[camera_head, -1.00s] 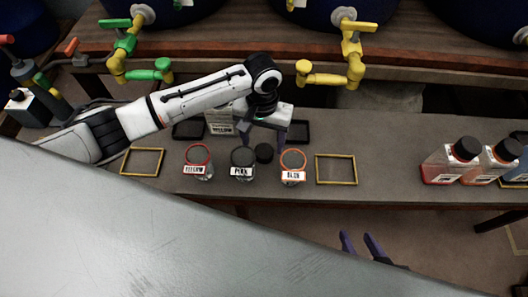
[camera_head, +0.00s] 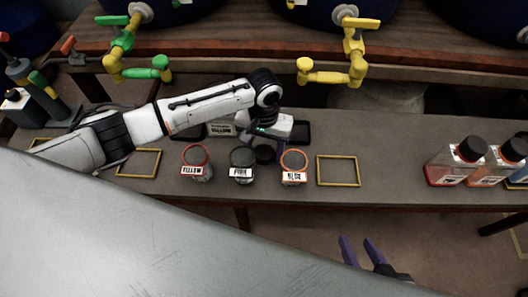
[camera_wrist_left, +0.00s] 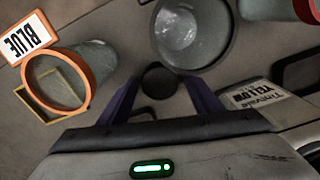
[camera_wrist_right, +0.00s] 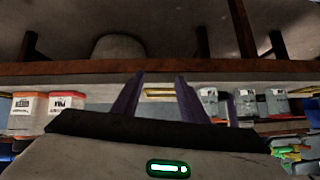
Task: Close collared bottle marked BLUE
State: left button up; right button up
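The bottle marked BLUE (camera_head: 293,168) has an orange collar and an open top, and stands upright on the bench. It also shows at the left of the left wrist view (camera_wrist_left: 88,72). A round black cap (camera_head: 264,155) lies on the bench between it and the dark-collared bottle (camera_head: 241,166). My left gripper (camera_head: 264,144) is open over the cap, which shows between its fingers in the left wrist view (camera_wrist_left: 160,82); I see no grip on it. My right gripper (camera_head: 361,243) is open and empty, in front of the bench.
A red-collared bottle marked YELLOW (camera_head: 196,163) stands at the left of the row. Yellow frames lie on both sides, the right one (camera_head: 338,184) empty. Dark trays lie behind. Capped bottles, one with red contents (camera_head: 452,167), stand at the right. Green and yellow taps (camera_head: 329,76) hang above.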

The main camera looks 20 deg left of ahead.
aim_at(264, 151)
pick_arm(q)
jog(key=c, duration=0.8)
notch_tip(264, 151, up, 10)
jog(key=p, duration=0.3)
jog(key=shift+c, duration=0.2)
